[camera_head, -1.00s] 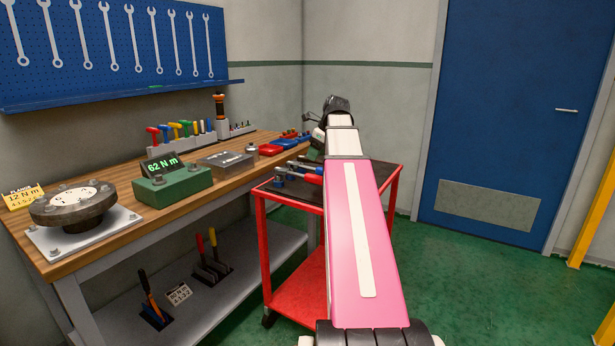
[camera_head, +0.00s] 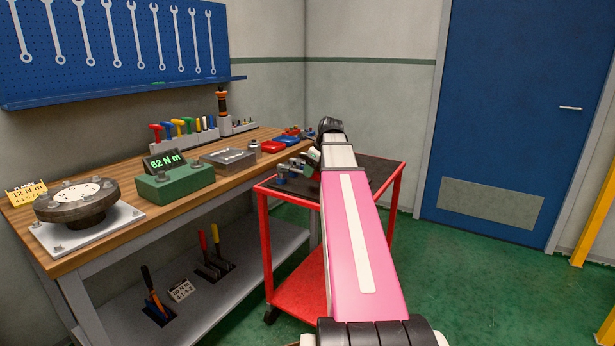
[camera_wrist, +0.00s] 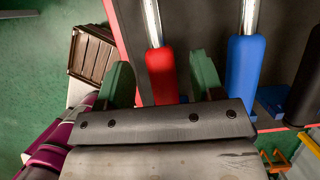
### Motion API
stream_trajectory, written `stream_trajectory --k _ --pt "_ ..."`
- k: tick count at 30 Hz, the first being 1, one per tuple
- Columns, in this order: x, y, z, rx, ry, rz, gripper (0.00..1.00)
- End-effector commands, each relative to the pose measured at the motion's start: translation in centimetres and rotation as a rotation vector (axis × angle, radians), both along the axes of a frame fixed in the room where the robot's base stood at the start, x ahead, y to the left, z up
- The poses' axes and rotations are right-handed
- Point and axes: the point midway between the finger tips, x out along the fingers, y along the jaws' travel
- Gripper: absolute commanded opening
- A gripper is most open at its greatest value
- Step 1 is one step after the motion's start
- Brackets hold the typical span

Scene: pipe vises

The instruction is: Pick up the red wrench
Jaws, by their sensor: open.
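In the wrist view the red wrench (camera_wrist: 161,76) shows as a red handle with a bright metal shaft, on the dark top of the red cart (camera_head: 265,235). My gripper (camera_wrist: 163,72) is open. Its two green fingers stand on either side of the red handle, with visible gaps. I cannot tell their height relative to it. The handle's near end is hidden behind the gripper body. A blue-handled wrench (camera_wrist: 243,63) lies to the right, apart from the right finger. In the head view my arm hides the red handle.
A black handle (camera_wrist: 306,85) lies right of the blue one. A brown crate (camera_wrist: 92,52) shows at the left of the wrist view. The workbench (camera_head: 120,240) with a green torque display (camera_head: 173,184) stands left of the cart. The floor (camera_head: 460,275) to the right is clear.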

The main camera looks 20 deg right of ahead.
Motion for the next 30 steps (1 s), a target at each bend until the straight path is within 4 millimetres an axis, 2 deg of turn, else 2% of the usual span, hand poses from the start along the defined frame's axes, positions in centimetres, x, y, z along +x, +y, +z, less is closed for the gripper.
stream_trajectory --k 4,11,12,17,18,26,30 --pt "0.5 0.4 -1.5 0.0 0.0 0.001 0.61" --pt "0.6 0.4 -1.6 -0.001 -0.001 0.0 0.61" --pt "0.6 0.4 -1.6 -0.001 -0.001 0.0 0.54" --pt "0.6 0.4 -1.6 -0.001 -0.001 0.0 0.02" --pt "0.6 0.4 -1.6 0.0 0.0 0.0 0.0" --pt "0.6 0.4 -1.5 0.0 -0.002 0.0 0.0" --pt "0.6 0.4 -0.7 -0.001 -0.003 0.0 0.0"
